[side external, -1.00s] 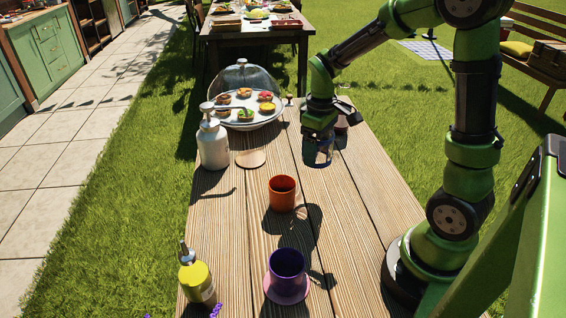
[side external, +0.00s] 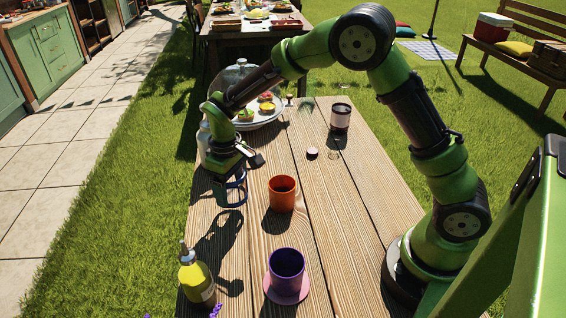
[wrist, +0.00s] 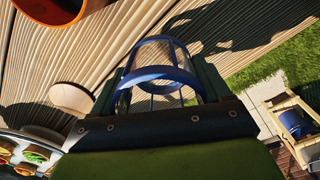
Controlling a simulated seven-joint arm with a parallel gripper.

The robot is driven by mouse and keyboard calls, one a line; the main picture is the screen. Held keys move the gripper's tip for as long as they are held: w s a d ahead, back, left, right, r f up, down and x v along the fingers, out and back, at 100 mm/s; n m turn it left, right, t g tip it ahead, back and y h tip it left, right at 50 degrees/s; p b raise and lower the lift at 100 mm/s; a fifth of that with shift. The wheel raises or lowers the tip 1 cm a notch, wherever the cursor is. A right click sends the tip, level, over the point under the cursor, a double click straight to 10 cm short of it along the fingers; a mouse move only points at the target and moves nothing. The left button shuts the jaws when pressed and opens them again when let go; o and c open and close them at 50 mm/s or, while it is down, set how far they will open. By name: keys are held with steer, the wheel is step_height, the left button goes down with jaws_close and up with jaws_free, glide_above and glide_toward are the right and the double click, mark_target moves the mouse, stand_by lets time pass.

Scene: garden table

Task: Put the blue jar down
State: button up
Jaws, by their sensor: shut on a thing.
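The blue jar (side external: 231,198) is clear with a blue rim. My gripper (side external: 231,178) is shut on it, near the left edge of the wooden table (side external: 355,185). In the side external view the jar appears held above the boards, left of the orange cup, with a shadow on the wood below. In the wrist view the jar (wrist: 158,72) sits between my gripper's fingers (wrist: 162,85), rim towards the camera. The gap under its base is hard to judge.
An orange cup (side external: 282,196) stands to the right. A purple cup (side external: 287,264) on a pink saucer (side external: 287,290) and a yellow bottle (side external: 196,277) are nearer the camera. A white dispenser (side external: 203,142) is partly hidden. A dark labelled jar (side external: 340,118) stands farther back.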

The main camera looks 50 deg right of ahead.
mark_target(233, 199)
steer(key=shift+f, duration=2)
steer(key=shift+f, duration=0.1)
steer(key=o, duration=1.1)
step_height(233, 199, up, 12)
steer(key=s+d+r+m+t+y, duration=0.2)
steer(key=s+d+r+m+t, duration=0.15)
steer(key=s+r, duration=0.6)
steer(key=shift+s+d+r+m+t, duration=0.35)
steer(key=shift+s+m+t, duration=0.2)
steer(key=shift+s, duration=1.35)
steer(key=shift+s+d+r+m+t, duration=0.4)
steer(key=shift+s+t, duration=0.3)
steer(key=shift+s, duration=1.25)
steer(key=shift+s+d+r+m+t, duration=0.2)
steer(key=shift+s+d+m+t, duration=0.35)
steer(key=shift+s, duration=1.35)
